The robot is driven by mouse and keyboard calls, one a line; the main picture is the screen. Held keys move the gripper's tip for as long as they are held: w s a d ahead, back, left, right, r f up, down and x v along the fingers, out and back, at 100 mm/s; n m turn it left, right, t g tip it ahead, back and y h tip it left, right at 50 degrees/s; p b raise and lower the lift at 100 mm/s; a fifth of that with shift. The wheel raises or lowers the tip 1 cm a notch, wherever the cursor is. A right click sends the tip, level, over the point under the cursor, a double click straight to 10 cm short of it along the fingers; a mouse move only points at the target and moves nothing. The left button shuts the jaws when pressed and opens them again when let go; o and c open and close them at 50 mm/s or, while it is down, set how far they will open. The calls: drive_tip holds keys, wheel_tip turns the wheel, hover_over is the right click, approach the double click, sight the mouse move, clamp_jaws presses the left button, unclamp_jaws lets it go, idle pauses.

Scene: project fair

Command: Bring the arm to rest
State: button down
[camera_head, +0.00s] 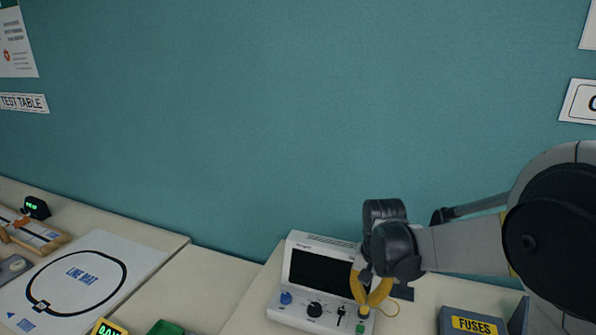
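My arm (470,248) reaches in from the right edge, grey with black joints. Its dark end (392,248) hangs over the right part of a white instrument (297,312) with a black screen. My gripper (370,297) seems to be the yellow curved part below that end, in front of the instrument's right side. It is small and partly hidden by the wrist, so I cannot tell whether it is open, shut or touching the instrument.
A grey box marked FUSES (470,322) stands right of the instrument, under my arm. A green tray (165,328) is at the bottom edge. The teal wall (250,110) rises behind.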

drive_tip(key=s+r+n+t+b, duration=0.1)
drive_tip(key=s+n+t+b, duration=0.1)
drive_tip(key=s, duration=0.7)
drive_tip(key=s+r+n+t+b, duration=0.2)
drive_tip(key=s+t+b, duration=0.2)
drive_tip(key=s, duration=0.5)
drive_tip(key=shift+r+t+b, duration=0.25)
drive_tip(key=shift+t+b, duration=0.05)
drive_tip(key=shift+b, duration=0.55)
